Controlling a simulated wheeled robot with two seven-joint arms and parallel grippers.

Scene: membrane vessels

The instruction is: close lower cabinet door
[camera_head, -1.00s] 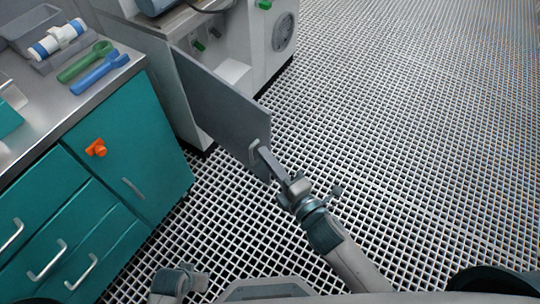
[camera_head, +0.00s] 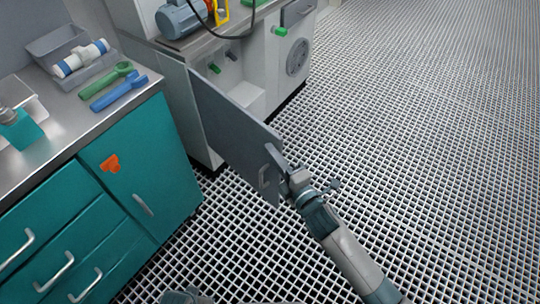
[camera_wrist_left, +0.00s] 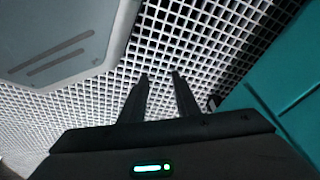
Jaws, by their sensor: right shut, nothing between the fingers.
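The lower cabinet door (camera_head: 235,125) is a grey panel that stands wide open, swung out from the white cabinet (camera_head: 190,105) over the grid floor. My right gripper (camera_head: 270,150) is shut and empty. Its fingertips are at the free end of the door, just above and right of the handle; I cannot tell whether they touch the panel. My left gripper (camera_wrist_left: 161,80) is open and empty over the grid floor in the left wrist view. Only a bit of my left arm shows at the head view's bottom edge.
A teal drawer cabinet (camera_head: 150,180) with a steel top stands at the left, holding a green scoop (camera_head: 106,80) and a blue scoop (camera_head: 120,92). A blue motor (camera_head: 181,20) sits on the white cabinet's top. The floor to the right is clear.

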